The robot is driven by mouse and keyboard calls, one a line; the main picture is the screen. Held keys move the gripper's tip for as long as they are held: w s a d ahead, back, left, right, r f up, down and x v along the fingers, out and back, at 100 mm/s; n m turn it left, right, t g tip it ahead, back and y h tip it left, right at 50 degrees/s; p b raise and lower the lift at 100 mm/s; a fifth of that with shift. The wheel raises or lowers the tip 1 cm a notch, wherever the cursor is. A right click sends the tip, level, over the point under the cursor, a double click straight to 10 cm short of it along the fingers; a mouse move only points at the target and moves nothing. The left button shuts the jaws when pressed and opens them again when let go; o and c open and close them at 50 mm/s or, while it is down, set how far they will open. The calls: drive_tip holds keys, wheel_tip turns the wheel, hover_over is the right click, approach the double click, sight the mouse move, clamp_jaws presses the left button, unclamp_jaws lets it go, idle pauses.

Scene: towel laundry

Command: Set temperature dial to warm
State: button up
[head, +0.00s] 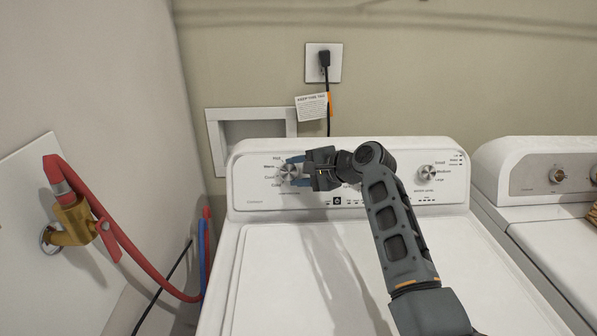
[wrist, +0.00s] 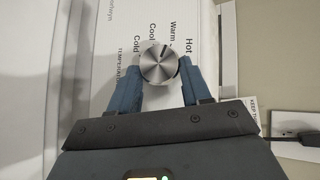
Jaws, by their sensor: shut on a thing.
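The temperature dial (head: 288,172) is a round silver knob on the left of the white washer's control panel (head: 250,185). The labels Hot, Warm, Cool and Cold run along its left side. In the wrist view the dial (wrist: 158,66) shows its brushed face between two blue fingers, with the labels fanned above it. A small dark mark is near its upper edge; I cannot tell exactly which label it points at. My gripper (head: 297,171) reaches in from the right and is shut on the dial, one finger on each side. My gripper hides part of the panel.
Another dial (head: 427,172) is at the panel's right. The washer lid (head: 290,280) below is clear. A second white machine (head: 540,185) stands at the right. A red hose (head: 125,245) hangs from a brass valve (head: 75,222) at the left.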

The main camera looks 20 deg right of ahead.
drive_tip(key=o, duration=1.1)
drive_tip(key=shift+c, duration=0.2)
drive_tip(key=shift+s, duration=0.1)
drive_tip(key=b+v, duration=0.1)
drive_tip(key=v, duration=0.6)
drive_tip(key=shift+s+d, duration=0.2)
drive_tip(key=shift+d, duration=0.05)
drive_tip(key=shift+r, duration=0.1)
drive_tip(key=shift+a, duration=0.1)
